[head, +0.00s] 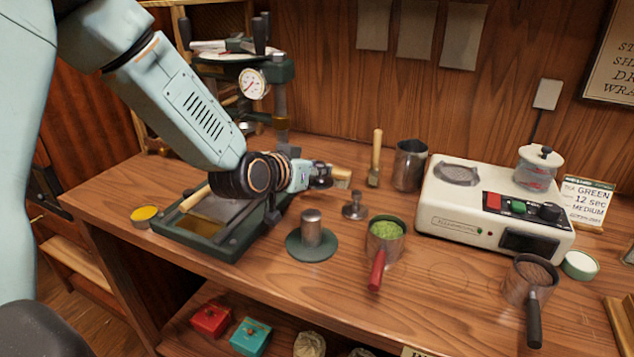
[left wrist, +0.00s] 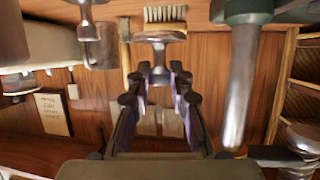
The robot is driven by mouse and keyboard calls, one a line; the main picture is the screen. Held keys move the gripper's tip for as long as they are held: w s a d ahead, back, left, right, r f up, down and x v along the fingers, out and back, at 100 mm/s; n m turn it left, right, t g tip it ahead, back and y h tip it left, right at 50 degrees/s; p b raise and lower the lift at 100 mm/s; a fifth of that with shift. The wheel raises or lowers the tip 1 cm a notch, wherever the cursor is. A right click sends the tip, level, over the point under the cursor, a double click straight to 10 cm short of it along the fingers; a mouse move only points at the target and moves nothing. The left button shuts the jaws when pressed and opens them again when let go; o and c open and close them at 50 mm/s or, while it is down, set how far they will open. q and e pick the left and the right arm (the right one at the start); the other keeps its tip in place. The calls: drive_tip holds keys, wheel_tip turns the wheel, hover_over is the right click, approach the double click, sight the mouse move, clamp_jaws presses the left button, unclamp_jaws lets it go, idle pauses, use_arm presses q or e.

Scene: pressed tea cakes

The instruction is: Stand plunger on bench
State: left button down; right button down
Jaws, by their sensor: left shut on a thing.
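My left gripper (head: 314,172) reaches in from the left and is over the bench (head: 430,290), behind the green disc with the steel cylinder. It is shut on a small steel plunger (head: 321,183). In the left wrist view, the fingers of my left gripper (left wrist: 160,72) close on the plunger's stem, and its wide round plate (left wrist: 160,37) lies beyond the fingertips. That view looks upside down, so the plate points towards the bench. I cannot tell whether the plate touches the bench. My right gripper is not in view.
A steel cylinder on a green disc (head: 311,252) stands in front, and a small steel tamper (head: 355,207) stands to the right. A red-handled cup of green powder (head: 384,232), a steel jug (head: 410,165) and a white heater (head: 490,210) stand farther right. A green-framed tray (head: 230,245) lies left.

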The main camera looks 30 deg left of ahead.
sight(319, 183)
use_arm(q)
wheel_tip(319, 183, down, 2)
drive_tip(key=shift+s+d+f+b, duration=0.15)
drive_tip(key=shift+f+b, duration=0.05)
drive_tip(key=shift+b, duration=0.15)
drive_tip(key=shift+w+f, duration=0.1)
drive_tip(key=shift+w, duration=0.15)
drive_tip(key=shift+f, duration=0.1)
drive_tip(key=shift+s+f, duration=0.1)
drive_tip(key=shift+s, duration=0.1)
drive_tip(key=shift+w+f+b, duration=0.15)
drive_tip(key=shift+f+b, duration=0.15)
drive_tip(key=shift+f, duration=0.15)
drive_tip(key=c, duration=1.7)
unclamp_jaws()
drive_tip(key=o, duration=0.5)
drive_tip(key=shift+r, duration=0.15)
